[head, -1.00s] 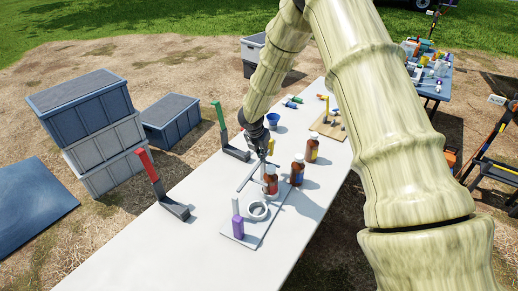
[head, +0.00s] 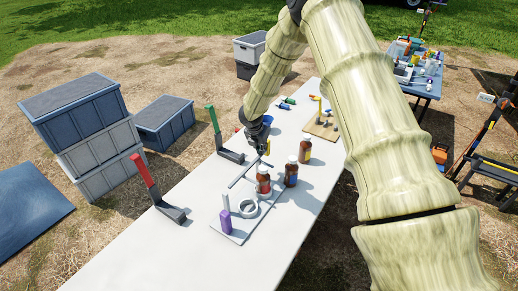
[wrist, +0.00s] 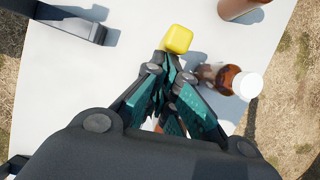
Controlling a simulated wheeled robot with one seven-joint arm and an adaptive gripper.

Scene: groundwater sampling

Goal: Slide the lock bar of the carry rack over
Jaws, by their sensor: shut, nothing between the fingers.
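The carry rack's pale base plate (head: 232,236) lies on the white table in the head view. It bears a white ring (head: 247,208), a thin white post and a purple block (head: 226,222). A thin grey bar (head: 243,173) shows just behind the ring; I cannot tell whether it is the lock bar. My gripper (head: 262,148) is above the table beyond that bar. In the wrist view my gripper (wrist: 168,72) has its teal fingers together and empty. A yellow block (wrist: 177,39) is just beyond the fingertips; I cannot tell whether they touch.
Brown bottles (head: 291,172) stand right of the bar, one (wrist: 221,77) close beside my fingers. A green-handled bracket (head: 215,128) and a red-handled bracket (head: 148,180) stand along the left edge. The table's near end (head: 140,255) is clear.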

